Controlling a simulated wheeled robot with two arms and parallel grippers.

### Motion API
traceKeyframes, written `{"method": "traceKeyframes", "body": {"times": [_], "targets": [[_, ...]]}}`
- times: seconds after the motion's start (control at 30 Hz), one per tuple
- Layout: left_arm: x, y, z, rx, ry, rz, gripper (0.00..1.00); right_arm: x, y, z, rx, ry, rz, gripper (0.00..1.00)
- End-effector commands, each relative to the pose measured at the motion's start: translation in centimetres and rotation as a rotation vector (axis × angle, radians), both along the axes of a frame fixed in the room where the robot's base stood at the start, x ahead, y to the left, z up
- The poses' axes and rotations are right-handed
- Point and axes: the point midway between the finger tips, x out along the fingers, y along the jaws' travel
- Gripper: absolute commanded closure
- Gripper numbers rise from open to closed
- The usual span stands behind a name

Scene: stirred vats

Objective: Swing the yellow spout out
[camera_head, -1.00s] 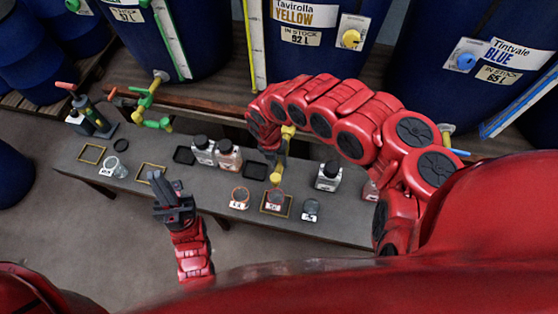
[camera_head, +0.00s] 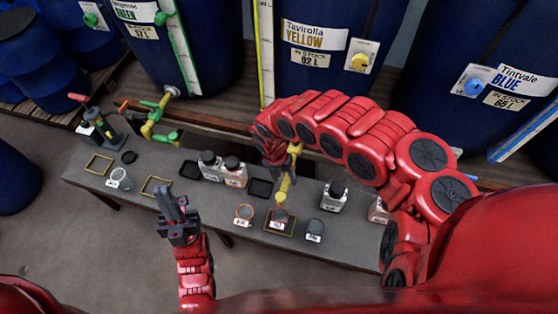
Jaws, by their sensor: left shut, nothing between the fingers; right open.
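The yellow spout (camera_head: 284,187) hangs below the yellow vat (camera_head: 314,62). It points toward the bench, and its lower end is above a small jar (camera_head: 278,225) in a square frame. My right gripper (camera_head: 273,158) is open beside the spout's upper part, on its left. My arm and hand hide part of the gripper, and I cannot tell whether it touches the spout. My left gripper (camera_head: 174,198) is shut and empty, in front of the bench at the left, apart from the spout.
On the grey bench (camera_head: 330,248), small jars (camera_head: 244,214) (camera_head: 314,229) flank the framed jar. Capped bottles (camera_head: 234,172) (camera_head: 334,196) stand left and right of the spout. A green tap assembly (camera_head: 155,118) is at the left. My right arm covers the right side.

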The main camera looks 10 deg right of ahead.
Motion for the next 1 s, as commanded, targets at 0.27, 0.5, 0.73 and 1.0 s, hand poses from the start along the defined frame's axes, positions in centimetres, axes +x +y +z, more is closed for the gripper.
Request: {"method": "traceKeyframes", "body": {"times": [0.27, 0.5, 0.73, 1.0], "targets": [[0.0, 0.0, 1.8, 0.000, 0.000, 0.000, 1.00, 0.7, 0.9, 7.6, -0.006, -0.004, 0.000, 0.38], [0.0, 0.0, 4.9, 0.000, 0.000, 0.000, 1.00, 1.2, 2.0, 13.1, -0.006, -0.005, 0.001, 0.38], [0.0, 0.0, 5.6, 0.000, 0.000, 0.000, 1.00, 1.3, 2.5, 15.0, -0.004, -0.001, -0.001, 0.38], [0.0, 0.0, 5.5, 0.000, 0.000, 0.000, 1.00, 1.3, 2.6, 15.1, -0.001, 0.000, 0.000, 0.38]]}}
